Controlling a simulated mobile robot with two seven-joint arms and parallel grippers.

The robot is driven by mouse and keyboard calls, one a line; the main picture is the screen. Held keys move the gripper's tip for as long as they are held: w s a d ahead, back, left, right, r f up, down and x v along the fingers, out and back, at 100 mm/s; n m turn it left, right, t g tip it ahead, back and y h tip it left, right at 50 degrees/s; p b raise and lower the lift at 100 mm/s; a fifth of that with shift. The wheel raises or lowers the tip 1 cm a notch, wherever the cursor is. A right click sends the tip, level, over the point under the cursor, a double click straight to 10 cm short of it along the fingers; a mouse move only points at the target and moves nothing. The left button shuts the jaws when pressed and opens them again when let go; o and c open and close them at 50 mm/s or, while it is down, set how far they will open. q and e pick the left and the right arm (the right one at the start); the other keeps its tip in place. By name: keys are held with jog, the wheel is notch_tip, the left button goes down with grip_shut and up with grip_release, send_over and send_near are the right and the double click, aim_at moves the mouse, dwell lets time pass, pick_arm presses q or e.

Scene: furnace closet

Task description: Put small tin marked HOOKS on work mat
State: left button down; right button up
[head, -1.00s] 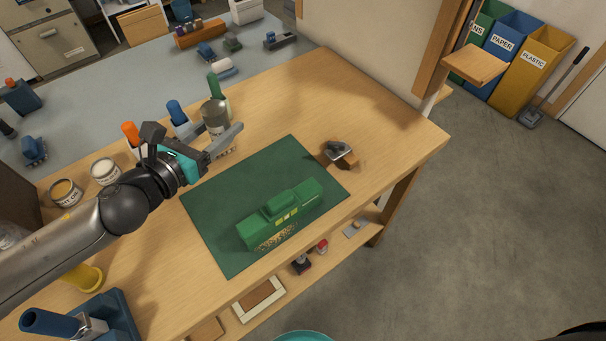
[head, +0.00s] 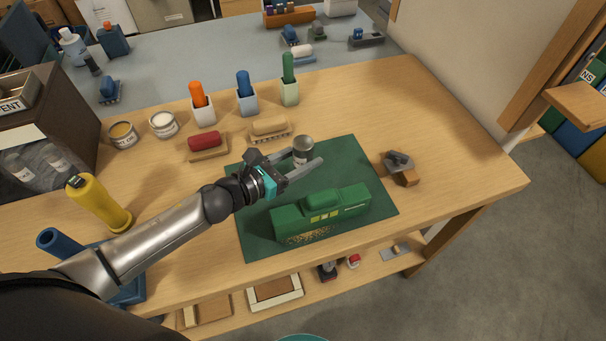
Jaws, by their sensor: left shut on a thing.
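The work mat (head: 262,241) is a dark green sheet on the wooden bench. My left gripper (head: 305,162) is over the far half of the mat, its fingers around a small grey tin (head: 303,145). The tin looks upright, and its lower part is partly hidden by the fingers. I cannot read a marking on it. I cannot tell for sure whether it touches the mat or is just above it. My right gripper is not in view.
A green model locomotive (head: 320,212) stands on the near part of the mat. A small wood-and-metal tool (head: 400,167) lies right of it. The bench's right part is clear.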

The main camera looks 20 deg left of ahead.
aim_at(303, 179)
pick_arm(q)
jog(key=shift+f+b, duration=0.8)
jog(key=shift+f, duration=1.5)
jog(key=shift+f, duration=0.15)
jog(key=c, duration=0.7)
grip_release()
jog(key=shift+f, duration=0.1)
jog(key=shift+o, duration=0.8)
jog(key=shift+r, duration=0.35)
jog(key=v, duration=1.2)
jog(key=shift+f, duration=0.1)
